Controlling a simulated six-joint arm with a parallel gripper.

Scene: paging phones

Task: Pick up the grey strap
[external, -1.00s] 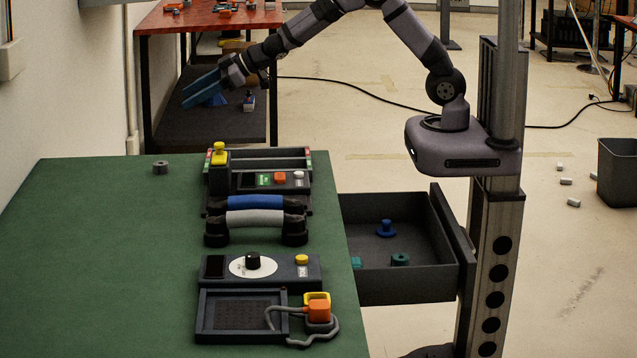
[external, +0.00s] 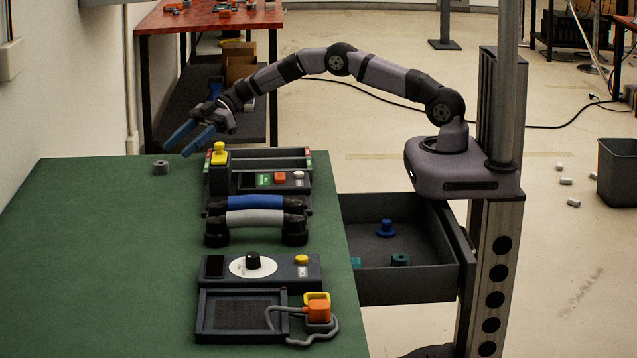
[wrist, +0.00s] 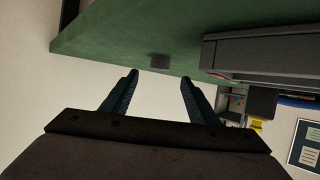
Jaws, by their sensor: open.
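A small, squat grey roll with a darker centre (external: 161,168), which looks like the grey strap rolled up, sits alone on the green table at its far left part. In the wrist view the grey roll (wrist: 160,62) shows just beyond the fingertips, between them. My gripper (external: 176,151) is open, its two blue fingers pointing down and left, above the far edge of the table. It is behind and above the roll, apart from it. In the wrist view my gripper (wrist: 159,77) has nothing between its fingers.
A dark console with a yellow knob (external: 219,152) stands right of the roll. Nearer are a blue handset (external: 255,203), a grey handset (external: 255,218) and a unit with a black dial (external: 254,261). An open drawer (external: 405,285) juts out at right. The left table area is clear.

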